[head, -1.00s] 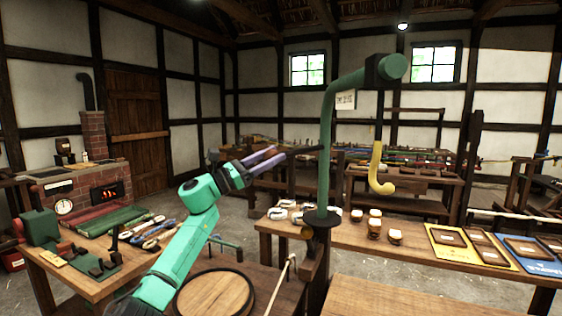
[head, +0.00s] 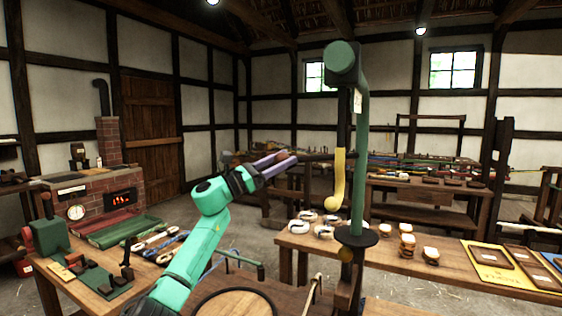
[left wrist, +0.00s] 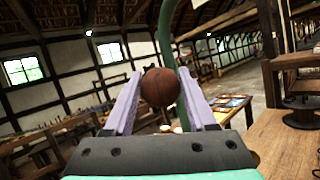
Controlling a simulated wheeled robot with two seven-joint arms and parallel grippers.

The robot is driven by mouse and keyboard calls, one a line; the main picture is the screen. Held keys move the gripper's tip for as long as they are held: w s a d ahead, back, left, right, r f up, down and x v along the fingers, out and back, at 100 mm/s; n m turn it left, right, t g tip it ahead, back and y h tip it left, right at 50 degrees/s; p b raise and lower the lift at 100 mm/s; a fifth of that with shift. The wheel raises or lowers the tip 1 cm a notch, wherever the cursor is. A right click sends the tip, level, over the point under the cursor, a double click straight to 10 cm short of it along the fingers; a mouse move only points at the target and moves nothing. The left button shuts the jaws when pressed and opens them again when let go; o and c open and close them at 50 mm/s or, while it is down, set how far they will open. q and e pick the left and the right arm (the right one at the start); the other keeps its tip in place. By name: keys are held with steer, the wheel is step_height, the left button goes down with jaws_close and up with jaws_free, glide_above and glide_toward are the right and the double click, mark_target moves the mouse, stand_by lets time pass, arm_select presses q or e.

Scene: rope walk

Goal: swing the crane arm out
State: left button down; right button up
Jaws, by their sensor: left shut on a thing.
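The crane has a green upright post (head: 358,170) on a dark round collar, with a thick green end (head: 341,62) at its top, turned towards me. A yellow hook (head: 336,182) hangs just left of the post. My left gripper (head: 276,163), with purple fingers, is left of the post at mid height. It is shut on a round brown knob (left wrist: 160,87), seen between the fingers in the left wrist view. A dark bar runs from the fingers towards the post; where it joins is unclear. My right gripper is not in view.
A bench (head: 415,262) right of the post holds small jars and framed trays. A left table (head: 85,290) carries tools and a green block. A round wooden top (head: 235,305) lies low in front. A brick hearth (head: 110,190) stands at the left.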

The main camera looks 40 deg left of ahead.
arm_select(q)
steer(key=c, duration=0.6)
jaws_free()
steer(key=o, duration=0.4)
steer(key=shift+w, duration=0.15)
steer(key=shift+c, duration=0.2)
steer(key=b+v, duration=1.1)
steer(key=v, duration=0.3)
steer(key=shift+s+f, duration=0.15)
steer(key=shift+s, duration=0.15)
